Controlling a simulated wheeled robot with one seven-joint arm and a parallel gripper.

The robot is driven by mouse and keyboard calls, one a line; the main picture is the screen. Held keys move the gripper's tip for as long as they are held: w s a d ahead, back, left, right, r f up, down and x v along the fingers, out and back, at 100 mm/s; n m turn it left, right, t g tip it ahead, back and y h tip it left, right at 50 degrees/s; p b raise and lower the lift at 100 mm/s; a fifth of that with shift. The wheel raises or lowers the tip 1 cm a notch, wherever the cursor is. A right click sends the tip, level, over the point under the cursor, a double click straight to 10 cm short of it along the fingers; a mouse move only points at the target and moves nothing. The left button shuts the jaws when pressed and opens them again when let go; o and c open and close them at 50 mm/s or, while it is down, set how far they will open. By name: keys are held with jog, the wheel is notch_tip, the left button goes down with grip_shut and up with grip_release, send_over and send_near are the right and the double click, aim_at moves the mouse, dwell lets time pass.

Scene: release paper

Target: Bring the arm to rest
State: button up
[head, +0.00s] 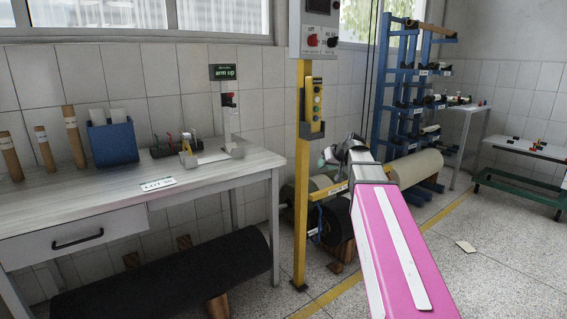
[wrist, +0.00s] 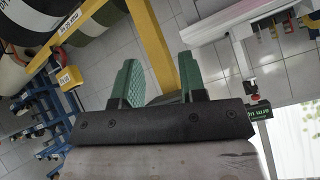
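My pink arm (head: 395,245) reaches forward from the bottom right of the head view. My gripper (head: 335,155) is at its far end, small and partly hidden behind the wrist, to the right of the yellow post (head: 303,200). In the wrist view my gripper (wrist: 160,72) shows two green fingers standing apart, with nothing seen held between them. The yellow post (wrist: 152,45) also shows beyond the fingers there; whether they touch it I cannot tell.
A white table (head: 195,172) with a blue bin (head: 112,143) and a stand with an "arm up" sign (head: 223,72) is on the left. A control box (head: 315,112) is on the post. Rolls lie on a blue rack (head: 385,90). Open floor (head: 500,270) is at right.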

jog(key=s+f+m+g+h, duration=0.1)
jog(key=s+f+g, duration=0.3)
jog(key=s+f, duration=0.9)
jog(key=s+d+f+m+g+h, duration=0.1)
jog(key=s+f+g+h, duration=0.3)
jog(key=s+f, duration=0.9)
notch_tip(320, 180, down, 8)
jog(key=shift+s+d+f+m, duration=0.2)
jog(key=shift+d+m, duration=0.1)
jog(key=shift+m, duration=0.2)
